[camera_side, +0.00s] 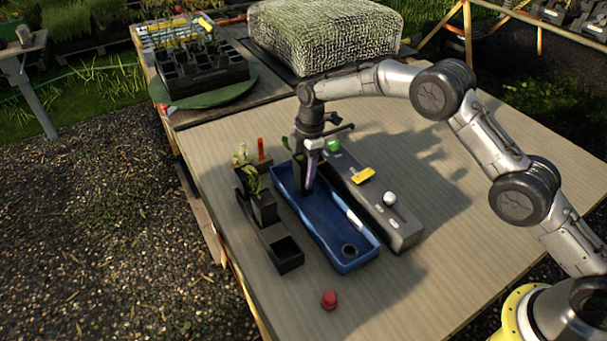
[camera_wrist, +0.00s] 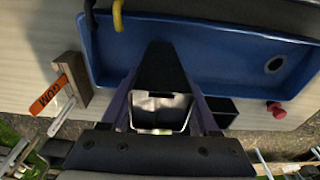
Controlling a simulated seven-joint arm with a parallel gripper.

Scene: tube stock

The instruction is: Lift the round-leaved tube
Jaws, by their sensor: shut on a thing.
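My gripper (camera_side: 310,172) points down over the far end of the blue tray (camera_side: 318,222). It is shut on a dark square tube (camera_side: 299,171), which looks upright; I cannot tell whether its foot touches the tray floor. A green leaf (camera_side: 286,143) shows just left of the gripper and seems to belong to this tube, but its leaf shape is too small to tell. In the wrist view the dark tube (camera_wrist: 160,70) sits between the two fingers. Another dark tube with leafy green growth (camera_side: 257,190) stands in the black rack (camera_side: 268,235) left of the tray.
An orange label reading GUM (camera_wrist: 48,95) stands on a wooden block (camera_wrist: 75,87). A red knob (camera_side: 329,299) lies in front. The right tabletop is clear.

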